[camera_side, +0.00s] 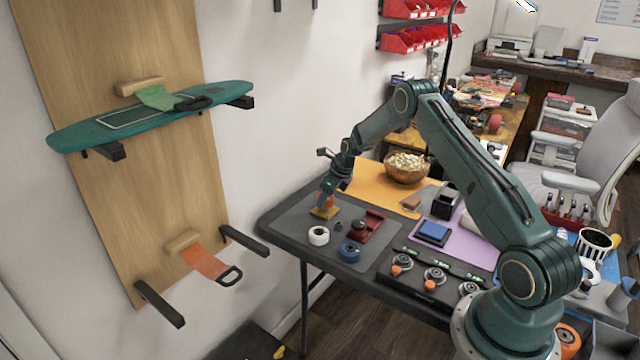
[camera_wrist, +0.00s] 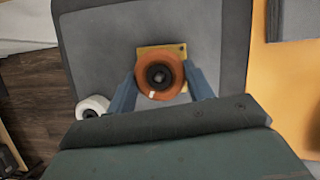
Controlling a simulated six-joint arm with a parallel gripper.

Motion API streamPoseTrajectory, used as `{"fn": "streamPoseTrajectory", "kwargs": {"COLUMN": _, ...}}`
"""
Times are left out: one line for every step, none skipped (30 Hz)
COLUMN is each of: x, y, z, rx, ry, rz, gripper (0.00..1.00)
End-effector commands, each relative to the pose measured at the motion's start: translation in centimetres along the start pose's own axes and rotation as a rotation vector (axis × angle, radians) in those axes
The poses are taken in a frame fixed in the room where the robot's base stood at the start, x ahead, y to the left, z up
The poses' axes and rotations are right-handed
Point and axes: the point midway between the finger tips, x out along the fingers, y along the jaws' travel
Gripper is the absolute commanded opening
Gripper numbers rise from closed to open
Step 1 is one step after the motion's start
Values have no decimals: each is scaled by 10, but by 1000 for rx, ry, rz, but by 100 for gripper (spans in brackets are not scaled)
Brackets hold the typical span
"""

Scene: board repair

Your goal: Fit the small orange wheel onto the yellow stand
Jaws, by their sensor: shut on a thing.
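The small orange wheel (camera_wrist: 160,90) shows in the wrist view between the two blue fingers of my gripper (camera_wrist: 160,92), which is shut on it. The yellow stand (camera_wrist: 176,50) shows as a square plate directly under the wheel. In the side view my gripper (camera_side: 331,190) points down over the yellow stand (camera_side: 324,213) near the left edge of the grey mat, and the orange wheel (camera_side: 326,202) shows just above the plate. The wheel hides the middle of the stand. I cannot tell whether the wheel is seated on it or held slightly above.
A white wheel (camera_side: 318,236) and a blue wheel (camera_side: 349,252) stand nearby on the grey mat (camera_side: 297,225). A red holder (camera_side: 369,227) is to the right. A wooden bowl (camera_side: 406,170) stands farther back on an orange mat. Bare mat lies left of the stand.

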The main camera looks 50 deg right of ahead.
Motion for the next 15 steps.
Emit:
{"fn": "streamPoseTrajectory", "kwargs": {"x": 0, "y": 0, "z": 0, "rx": 0, "ry": -1, "rz": 0, "gripper": 27}}
{"fn": "streamPoseTrajectory", "kwargs": {"x": 0, "y": 0, "z": 0, "rx": 0, "ry": -1, "rz": 0, "gripper": 27}}
{"fn": "streamPoseTrajectory", "kwargs": {"x": 0, "y": 0, "z": 0, "rx": 0, "ry": -1, "rz": 0, "gripper": 27}}
{"fn": "streamPoseTrajectory", "kwargs": {"x": 0, "y": 0, "z": 0, "rx": 0, "ry": -1, "rz": 0, "gripper": 27}}
{"fn": "streamPoseTrajectory", "kwargs": {"x": 1, "y": 0, "z": 0, "rx": 0, "ry": -1, "rz": 0, "gripper": 27}}
{"fn": "streamPoseTrajectory", "kwargs": {"x": 1, "y": 0, "z": 0, "rx": 0, "ry": -1, "rz": 0, "gripper": 27}}
{"fn": "streamPoseTrajectory", "kwargs": {"x": 2, "y": 0, "z": 0, "rx": 0, "ry": -1, "rz": 0, "gripper": 27}}
{"fn": "streamPoseTrajectory", "kwargs": {"x": 2, "y": 0, "z": -1, "rx": 0, "ry": -1, "rz": 0, "gripper": 27}}
{"fn": "streamPoseTrajectory", "kwargs": {"x": 2, "y": 0, "z": -1, "rx": 0, "ry": -1, "rz": 0, "gripper": 27}}
{"fn": "streamPoseTrajectory", "kwargs": {"x": 3, "y": 0, "z": -1, "rx": 0, "ry": -1, "rz": 0, "gripper": 27}}
{"fn": "streamPoseTrajectory", "kwargs": {"x": 3, "y": 0, "z": -1, "rx": 0, "ry": -1, "rz": 0, "gripper": 27}}
{"fn": "streamPoseTrajectory", "kwargs": {"x": 4, "y": 0, "z": -1, "rx": 0, "ry": -1, "rz": 0, "gripper": 27}}
{"fn": "streamPoseTrajectory", "kwargs": {"x": 4, "y": 0, "z": -2, "rx": 0, "ry": -1, "rz": 0, "gripper": 27}}
{"fn": "streamPoseTrajectory", "kwargs": {"x": 5, "y": 0, "z": -2, "rx": 0, "ry": -1, "rz": -1, "gripper": 27}}
{"fn": "streamPoseTrajectory", "kwargs": {"x": 5, "y": 0, "z": -2, "rx": 0, "ry": -1, "rz": -1, "gripper": 27}}
